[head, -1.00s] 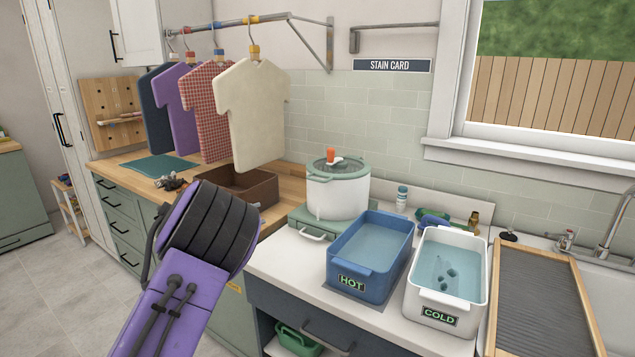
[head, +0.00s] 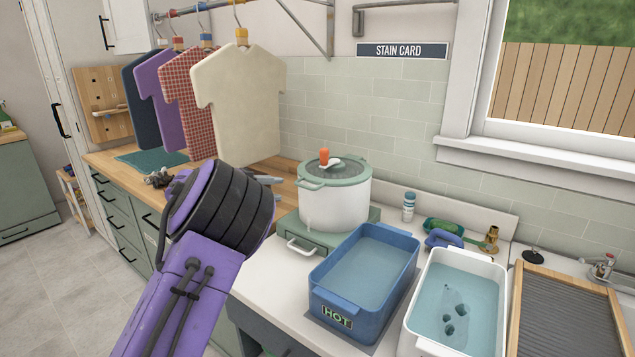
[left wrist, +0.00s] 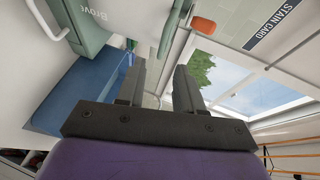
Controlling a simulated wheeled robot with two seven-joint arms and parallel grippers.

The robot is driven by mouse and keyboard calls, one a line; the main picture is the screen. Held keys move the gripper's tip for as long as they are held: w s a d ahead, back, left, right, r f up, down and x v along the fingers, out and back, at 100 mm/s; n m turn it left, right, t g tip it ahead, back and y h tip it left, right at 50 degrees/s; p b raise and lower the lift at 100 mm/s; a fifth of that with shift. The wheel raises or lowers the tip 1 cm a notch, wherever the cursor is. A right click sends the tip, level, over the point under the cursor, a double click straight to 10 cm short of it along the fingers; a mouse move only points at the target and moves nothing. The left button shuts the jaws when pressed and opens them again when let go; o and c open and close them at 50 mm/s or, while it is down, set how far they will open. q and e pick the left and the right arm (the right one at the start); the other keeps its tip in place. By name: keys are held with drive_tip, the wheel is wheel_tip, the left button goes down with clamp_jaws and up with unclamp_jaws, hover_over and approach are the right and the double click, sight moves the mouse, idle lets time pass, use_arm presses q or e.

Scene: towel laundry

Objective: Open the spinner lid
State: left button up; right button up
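The spinner (head: 336,203) is a white tub with a grey-green lid (head: 345,173) on a green base with a front handle. The lid is on and seems shut. An orange knob (head: 323,156) and a small white lever stand on top. My left gripper (head: 266,180) is left of the spinner in the head view, mostly hidden behind my purple and black wrist. In the left wrist view its two dark fingers (left wrist: 160,88) are apart with nothing between them. That view also shows the orange knob (left wrist: 203,25) beyond the fingertips and green spinner parts (left wrist: 85,25). My right gripper is out of view.
The blue HOT tub (head: 330,308) and white COLD tub (head: 412,335), both with water, stand right of the spinner. A washboard (head: 568,310) lies farther right. Shirts (head: 240,105) hang above the wooden counter at left. A small bottle (head: 409,207) stands behind the tubs.

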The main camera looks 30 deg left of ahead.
sight(304, 187)
use_arm(q)
drive_tip(key=p+x, duration=0.2)
drive_tip(key=x, duration=0.3)
drive_tip(key=p+x, duration=0.2)
drive_tip(key=x, duration=0.3)
drive_tip(key=shift+r, duration=0.25)
drive_tip(key=shift+s, duration=0.15)
drive_tip(key=shift+c, duration=0.3)
clamp_jaws()
